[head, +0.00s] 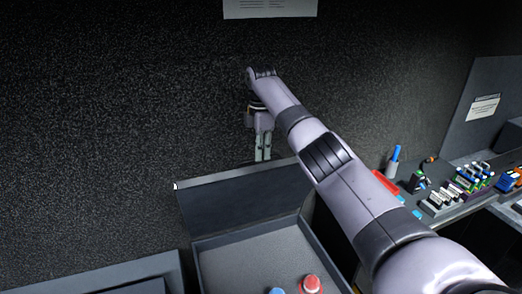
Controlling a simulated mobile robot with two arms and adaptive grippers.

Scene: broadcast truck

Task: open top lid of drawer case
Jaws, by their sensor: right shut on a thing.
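The drawer case (215,238) is dark grey and stands at the lower middle. Its top lid (235,195) stands raised at the back of the case, so the shallow top compartment shows. A red-and-white round thing (311,284) and a blue one (277,291) lie in it near the bottom edge. My right gripper (263,156) points down at the lid's upper edge and is shut on the lid. The fingertips are partly hidden at that edge. My right arm covers the lid's right end. My left gripper is not in view.
A dark speckled wall (110,110) rises behind the case. On the right, a desk (450,215) holds a blue marker (395,155), a red item (385,182) and rows of small coloured items. Another grey box or panel (125,268) is at the lower left.

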